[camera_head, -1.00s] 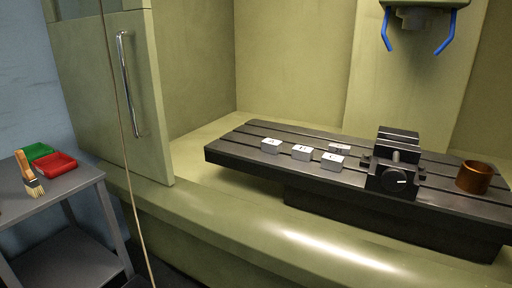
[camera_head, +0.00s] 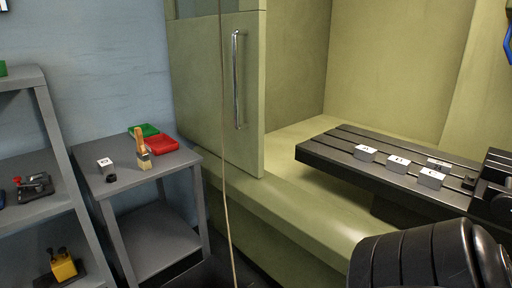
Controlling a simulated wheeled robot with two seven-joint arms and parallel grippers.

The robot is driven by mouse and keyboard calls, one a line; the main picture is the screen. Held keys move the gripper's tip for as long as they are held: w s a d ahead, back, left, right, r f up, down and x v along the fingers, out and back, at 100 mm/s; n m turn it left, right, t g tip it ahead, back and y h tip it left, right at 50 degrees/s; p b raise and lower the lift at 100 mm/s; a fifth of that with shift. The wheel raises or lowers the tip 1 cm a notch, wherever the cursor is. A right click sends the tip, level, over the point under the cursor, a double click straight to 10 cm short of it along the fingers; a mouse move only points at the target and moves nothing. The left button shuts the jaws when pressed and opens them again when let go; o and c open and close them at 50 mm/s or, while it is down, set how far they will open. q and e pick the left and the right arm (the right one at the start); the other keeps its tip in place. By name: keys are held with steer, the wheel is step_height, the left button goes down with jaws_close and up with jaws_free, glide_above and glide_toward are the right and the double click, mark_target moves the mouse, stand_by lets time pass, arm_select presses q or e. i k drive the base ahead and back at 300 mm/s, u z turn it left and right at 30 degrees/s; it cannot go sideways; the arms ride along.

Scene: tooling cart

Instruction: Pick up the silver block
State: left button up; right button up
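A silver block (camera_head: 105,166) with a dark marking on its light top sits on the grey cart top (camera_head: 130,180) at left. More silver blocks stand on the dark slotted machine table at right: one at the left (camera_head: 365,153), one in the middle (camera_head: 398,164) and one at the right (camera_head: 431,178), each with a marked white top. Another small light block (camera_head: 438,163) lies behind them, partly hidden. Neither gripper is in view. A dark ribbed part at the lower right seems to be my own arm.
A brush (camera_head: 142,150) stands on the cart near a red tray (camera_head: 163,145) and a green tray (camera_head: 144,130). A small black piece (camera_head: 111,178) is beside the cart block. A grey shelf (camera_head: 60,190) stands at left. A cable hangs before the machine door (camera_head: 215,100).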

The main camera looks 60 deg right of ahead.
mark_target(363, 153)
steer(key=u, duration=0.85)
steer(key=k, duration=1.05)
steer(key=z, duration=1.55)
